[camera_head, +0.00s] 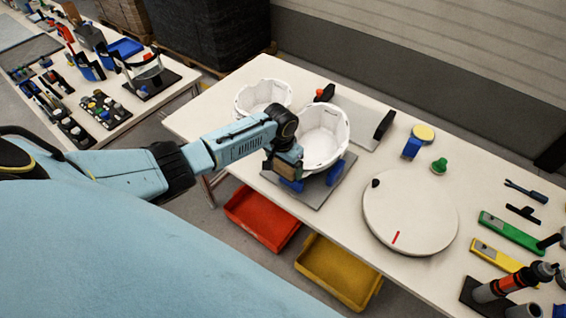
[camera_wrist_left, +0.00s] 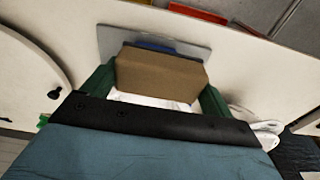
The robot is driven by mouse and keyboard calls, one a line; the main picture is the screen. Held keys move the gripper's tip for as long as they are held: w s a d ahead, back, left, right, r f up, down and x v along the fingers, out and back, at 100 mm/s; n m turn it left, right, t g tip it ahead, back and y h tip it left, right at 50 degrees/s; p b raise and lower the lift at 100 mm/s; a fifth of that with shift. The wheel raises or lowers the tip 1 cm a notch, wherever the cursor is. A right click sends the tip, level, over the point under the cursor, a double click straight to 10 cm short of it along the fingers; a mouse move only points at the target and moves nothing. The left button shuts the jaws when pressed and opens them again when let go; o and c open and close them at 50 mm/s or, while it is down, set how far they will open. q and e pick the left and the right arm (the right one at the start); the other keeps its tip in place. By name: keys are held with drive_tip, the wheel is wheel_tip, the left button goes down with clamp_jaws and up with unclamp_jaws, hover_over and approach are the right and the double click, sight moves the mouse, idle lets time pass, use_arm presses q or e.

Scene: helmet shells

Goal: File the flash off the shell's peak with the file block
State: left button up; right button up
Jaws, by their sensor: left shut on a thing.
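A white helmet shell (camera_head: 322,138) sits open side up on blue supports (camera_head: 335,172) over a grey plate (camera_head: 308,193). My left gripper (camera_head: 283,168) is at the shell's near left side. In the left wrist view its green fingers are shut on the brown file block (camera_wrist_left: 160,73), which also shows in the head view (camera_head: 267,170). A strip of the white shell (camera_wrist_left: 150,101) shows just below the block. Whether the block touches the shell, and the flash on the peak, cannot be made out. My right gripper is not in view.
A second white shell (camera_head: 248,98) stands behind my left arm. A grey plate with black ends (camera_head: 352,120) lies behind the first shell. A round white turntable (camera_head: 410,225) is to the right. Red (camera_head: 262,217) and yellow (camera_head: 338,272) bins sit below the table edge.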

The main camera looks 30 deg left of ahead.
use_arm(q)
drive_tip(key=shift+w+r, duration=0.1)
drive_tip(key=shift+r, duration=3.95)
